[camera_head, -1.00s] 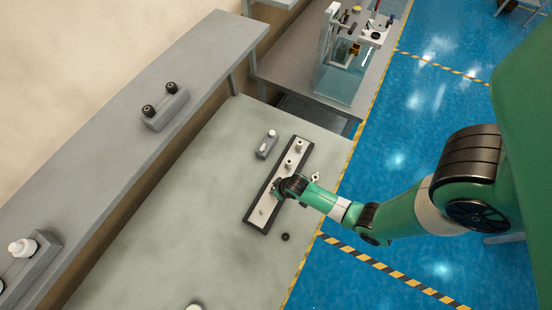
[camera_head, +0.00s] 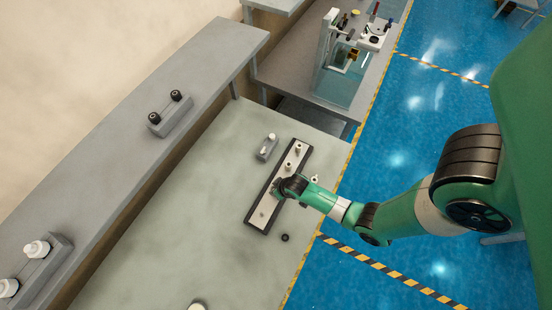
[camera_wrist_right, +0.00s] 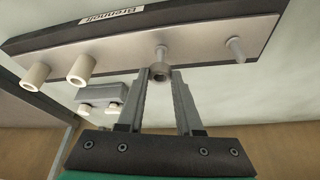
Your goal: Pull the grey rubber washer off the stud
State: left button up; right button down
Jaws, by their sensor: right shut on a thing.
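A long plate with a dark border (camera_head: 251,221) lies on the table, and its studs show in the right wrist view. The grey rubber washer (camera_wrist_right: 159,73) is at the outer end of a stud (camera_wrist_right: 160,53), in line with it; I cannot tell whether it is still around the tip. My right gripper (camera_wrist_right: 160,77) is shut on the washer, one fingertip at each side. In the head view my right gripper (camera_head: 279,189) is over the plate and hides the washer. My left gripper is not in view.
A bare stud (camera_wrist_right: 237,48) stands on one side of the washer, two white sleeves (camera_wrist_right: 82,68) on the other. A grey holder (camera_head: 266,148) with a white piece is near the plate. A black ring (camera_head: 285,237) lies on the table. A raised shelf (camera_head: 125,130) runs along the left.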

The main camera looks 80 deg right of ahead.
jog(key=shift+r+p, duration=1.2)
jog(key=shift+r, duration=0.2)
